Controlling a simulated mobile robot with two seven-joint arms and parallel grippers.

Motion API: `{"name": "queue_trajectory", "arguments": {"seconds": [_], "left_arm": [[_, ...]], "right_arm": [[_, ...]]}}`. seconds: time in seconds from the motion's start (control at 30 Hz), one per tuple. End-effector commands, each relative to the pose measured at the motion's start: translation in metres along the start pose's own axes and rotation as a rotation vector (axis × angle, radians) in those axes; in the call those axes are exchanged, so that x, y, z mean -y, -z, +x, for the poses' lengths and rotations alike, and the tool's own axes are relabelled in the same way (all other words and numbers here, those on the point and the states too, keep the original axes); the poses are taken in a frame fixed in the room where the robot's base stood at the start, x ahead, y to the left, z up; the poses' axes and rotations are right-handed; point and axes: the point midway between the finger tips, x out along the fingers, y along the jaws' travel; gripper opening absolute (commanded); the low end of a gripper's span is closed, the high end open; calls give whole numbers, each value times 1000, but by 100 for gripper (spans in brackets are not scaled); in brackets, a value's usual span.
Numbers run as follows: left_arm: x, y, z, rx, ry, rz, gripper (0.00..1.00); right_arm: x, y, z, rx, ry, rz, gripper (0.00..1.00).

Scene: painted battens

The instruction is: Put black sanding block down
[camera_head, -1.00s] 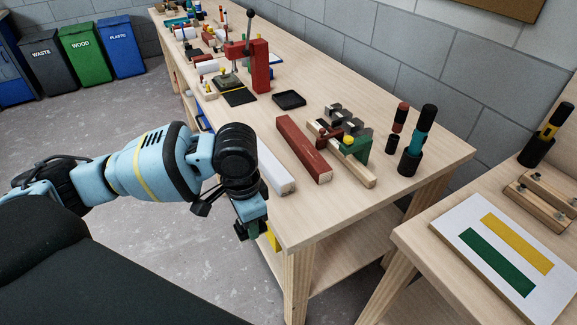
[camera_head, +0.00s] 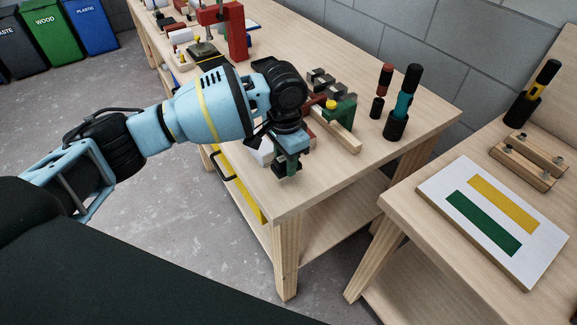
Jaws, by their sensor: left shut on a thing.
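My left gripper (camera_head: 287,166) points down over the front part of the long wooden workbench (camera_head: 290,205), near its front edge. It is shut on the black sanding block, a small dark piece at its fingertips that is mostly hidden by the fingers. Whether the block touches the bench top I cannot tell. My right gripper is not in view.
A white batten (camera_head: 262,150) lies just left of the gripper, partly hidden. Behind stand a clamped batten (camera_head: 343,136), a green clamp block (camera_head: 342,110) and dark cylindrical holders (camera_head: 396,124). The bench's front right corner is clear. A second table holds a white panel (camera_head: 480,244).

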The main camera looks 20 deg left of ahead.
Motion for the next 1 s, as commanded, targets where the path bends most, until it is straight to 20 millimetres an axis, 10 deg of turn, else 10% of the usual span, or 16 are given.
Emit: {"name": "queue_trajectory", "arguments": {"seconds": [0.9, 0.93, 1.0], "left_arm": [[2, 8, 38, -2, 2, 0, 9], [2, 8, 38, -2, 3, 0, 38], [2, 8, 38, -2, 2, 0, 47]], "right_arm": [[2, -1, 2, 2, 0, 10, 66], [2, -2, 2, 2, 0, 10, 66], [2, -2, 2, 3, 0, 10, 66]]}}
